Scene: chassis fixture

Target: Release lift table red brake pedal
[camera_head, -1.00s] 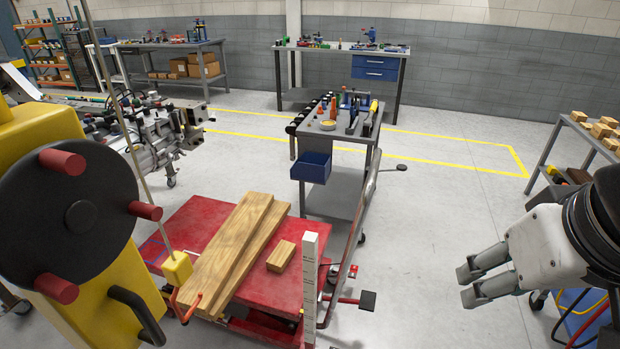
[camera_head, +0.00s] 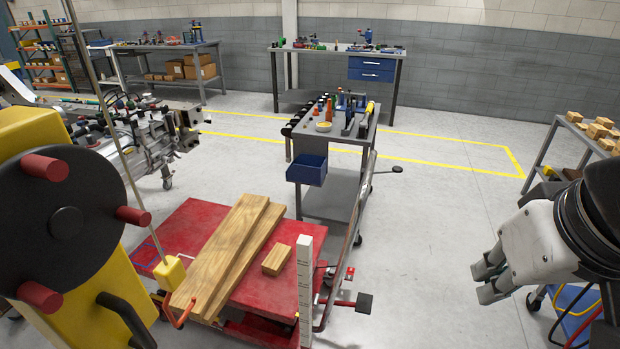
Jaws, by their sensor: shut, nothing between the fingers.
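The red lift table (camera_head: 185,228) stands low on the floor at centre left. Beside its right edge, a red bar with a dark foot pad (camera_head: 364,303) sticks out to the right. A small red piece (camera_head: 350,273) sits just above it, near the grey push handle. I cannot tell for sure which of these is the brake pedal. My gripper (camera_head: 479,284) is at the right, shut and empty, pointing left. It appears well to the right of the pad, with bare floor between them in the picture.
Wooden planks (camera_head: 222,255) and a small wood block (camera_head: 276,260) lie on the table. A white graduated post (camera_head: 305,285) stands at its front. A grey tool cart (camera_head: 335,190) stands behind. A yellow machine with a black wheel (camera_head: 75,215) fills the left.

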